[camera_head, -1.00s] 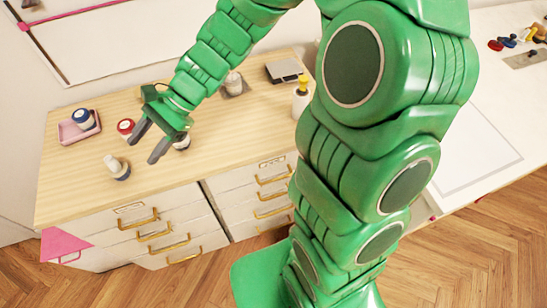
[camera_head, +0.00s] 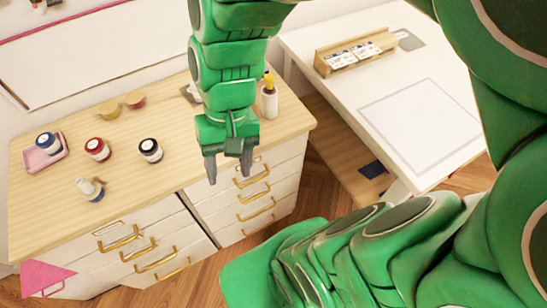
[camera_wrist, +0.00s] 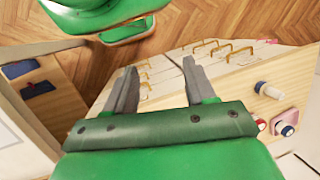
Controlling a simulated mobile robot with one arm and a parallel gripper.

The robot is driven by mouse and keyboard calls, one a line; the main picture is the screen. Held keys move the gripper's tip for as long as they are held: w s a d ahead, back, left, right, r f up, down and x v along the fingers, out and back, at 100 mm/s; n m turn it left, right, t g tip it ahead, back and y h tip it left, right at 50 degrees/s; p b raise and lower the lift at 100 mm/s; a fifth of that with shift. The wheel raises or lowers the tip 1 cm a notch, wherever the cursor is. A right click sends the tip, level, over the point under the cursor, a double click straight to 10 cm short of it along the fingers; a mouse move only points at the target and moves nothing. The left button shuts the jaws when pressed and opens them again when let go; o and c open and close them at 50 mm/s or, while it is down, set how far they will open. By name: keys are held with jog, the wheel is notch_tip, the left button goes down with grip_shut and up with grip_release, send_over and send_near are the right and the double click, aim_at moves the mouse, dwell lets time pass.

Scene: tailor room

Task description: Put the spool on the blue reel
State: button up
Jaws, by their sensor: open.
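A pale spool-like piece with a blue-grey end (camera_head: 90,188) is at the wooden top's front left; it also shows in the wrist view (camera_wrist: 268,90). A white reel with a blue top (camera_head: 48,142) stands in a pink tray (camera_head: 60,155) behind it to the left; it also shows in the wrist view (camera_wrist: 288,130). I cannot tell for sure which is the task's spool. My gripper (camera_head: 228,167) is open and empty, pointing down near the cabinet's front edge, well right of both; its parted fingers show in the wrist view (camera_wrist: 160,88).
A red-topped reel (camera_head: 97,149) and a black-topped reel (camera_head: 150,150) stand beside the tray. Two small round pieces lie behind them. A white bottle with a yellow top (camera_head: 269,97) stands at the right back. A white table (camera_head: 440,125) is across a gap.

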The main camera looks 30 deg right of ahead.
jog(key=s+d+r+n+h, duration=0.1)
jog(key=s+d+h, duration=0.1)
jog(key=s+d, duration=0.2)
jog(key=d, duration=0.3)
jog(key=shift+d+r+t+h, duration=0.15)
jog(key=shift+r+t+h, duration=0.15)
jog(key=shift+r+t, duration=0.1)
dwell(0.6)
